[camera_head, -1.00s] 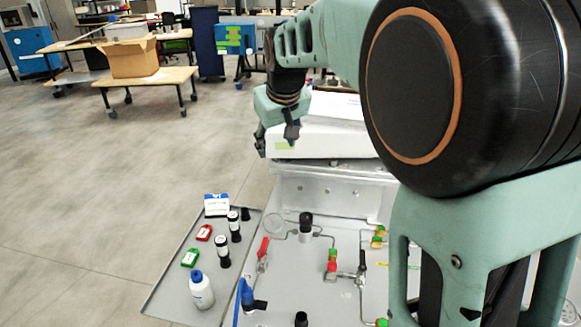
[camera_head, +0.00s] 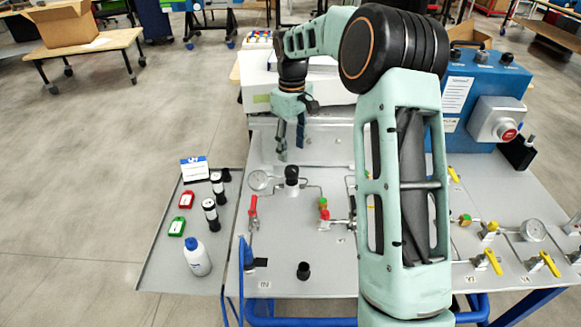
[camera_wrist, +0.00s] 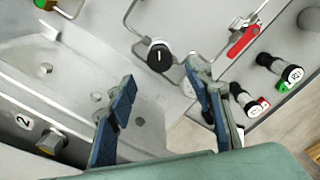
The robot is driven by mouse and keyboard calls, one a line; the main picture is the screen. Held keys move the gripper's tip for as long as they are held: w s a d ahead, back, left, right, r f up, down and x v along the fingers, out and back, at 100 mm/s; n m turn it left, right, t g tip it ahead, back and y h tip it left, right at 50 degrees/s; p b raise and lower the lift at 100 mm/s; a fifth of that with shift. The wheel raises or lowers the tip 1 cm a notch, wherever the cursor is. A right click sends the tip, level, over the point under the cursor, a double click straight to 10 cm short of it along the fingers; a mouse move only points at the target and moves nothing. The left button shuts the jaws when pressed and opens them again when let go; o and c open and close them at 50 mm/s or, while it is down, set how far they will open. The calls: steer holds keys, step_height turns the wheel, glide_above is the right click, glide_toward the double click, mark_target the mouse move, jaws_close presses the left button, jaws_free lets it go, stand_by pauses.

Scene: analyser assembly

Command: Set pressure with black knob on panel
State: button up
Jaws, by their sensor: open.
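The black knob (camera_head: 292,172) stands on a pale cylindrical body on the grey panel (camera_head: 320,271), just right of a round gauge (camera_head: 258,181). In the wrist view the knob (camera_wrist: 160,56) shows from above with a white mark, beyond and between the fingertips. My gripper (camera_head: 291,155) is open and empty, fingers pointing down, above and behind the knob in the head view. In the wrist view its two blue-grey fingers (camera_wrist: 165,95) are spread apart and do not touch the knob. My forearm hides part of the panel's middle.
A red-handled valve (camera_head: 253,210) is left of the knob, and a red-and-green fitting (camera_head: 323,209) is right. A side tray (camera_head: 160,262) holds a bottle (camera_head: 196,257) and small items. A blue box with a red button (camera_head: 508,134) stands back right.

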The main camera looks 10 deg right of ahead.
mark_target(292, 168)
step_height(292, 168, down, 8)
steer(key=shift+r, duration=0.1)
steer(key=shift+c, duration=0.3)
steer(key=c, duration=1.1)
steer(key=shift+m, duration=1.6)
steer(key=o, duration=1.2)
steer(key=shift+c, duration=0.2)
step_height(292, 168, up, 12)
